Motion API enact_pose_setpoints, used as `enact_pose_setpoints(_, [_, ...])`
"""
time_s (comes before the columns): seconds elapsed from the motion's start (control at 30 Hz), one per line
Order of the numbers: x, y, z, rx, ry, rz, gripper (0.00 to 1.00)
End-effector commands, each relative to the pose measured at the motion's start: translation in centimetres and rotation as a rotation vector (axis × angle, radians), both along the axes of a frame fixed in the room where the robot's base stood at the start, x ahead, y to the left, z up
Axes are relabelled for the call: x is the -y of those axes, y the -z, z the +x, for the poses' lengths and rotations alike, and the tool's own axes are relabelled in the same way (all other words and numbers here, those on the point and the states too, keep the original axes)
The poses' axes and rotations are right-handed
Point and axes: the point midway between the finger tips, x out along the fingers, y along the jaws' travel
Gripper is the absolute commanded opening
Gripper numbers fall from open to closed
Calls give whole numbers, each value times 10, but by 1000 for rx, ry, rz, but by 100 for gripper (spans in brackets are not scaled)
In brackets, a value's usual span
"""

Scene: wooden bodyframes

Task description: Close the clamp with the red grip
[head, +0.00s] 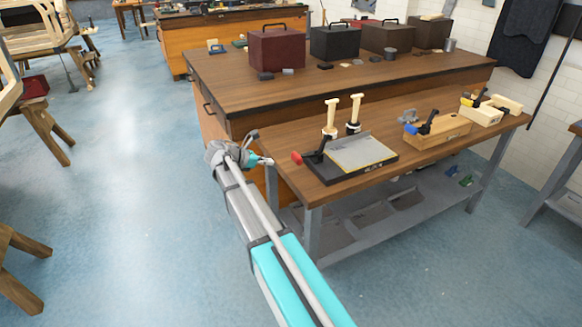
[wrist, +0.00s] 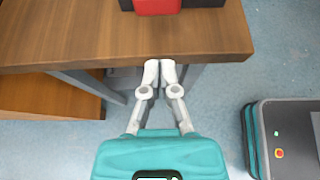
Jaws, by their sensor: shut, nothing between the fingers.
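The clamp's red grip (head: 297,158) is at the left end of a black lever (head: 316,153), near the front left edge of the workbench. The lever belongs to a dark base (head: 349,174) with a pale, yellow-edged plate (head: 362,152). In the wrist view the red grip (wrist: 157,6) shows at the top edge, cut off by the frame. My gripper (head: 268,161) is just left of the red grip, apart from it. In the wrist view my gripper (wrist: 160,66) has its white fingertips together, empty, at the bench edge below the grip.
The workbench (head: 297,137) also bears two upright wooden-handled tools (head: 355,113) behind the plate, and wooden blocks with blue (head: 437,130) and yellow (head: 485,112) clamps to the right. A larger table (head: 225,80) with boxes stands behind. The floor (head: 140,200) to the left is clear.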

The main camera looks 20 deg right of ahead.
Motion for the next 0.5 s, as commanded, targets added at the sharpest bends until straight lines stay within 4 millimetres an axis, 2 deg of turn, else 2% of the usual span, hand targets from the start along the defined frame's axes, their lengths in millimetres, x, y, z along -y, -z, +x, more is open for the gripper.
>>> enact_pose_setpoints(0.27, [7,5,0,1,0,1,0])
enact_pose_setpoints(0.5, [28,18,1,0,1,2,0])
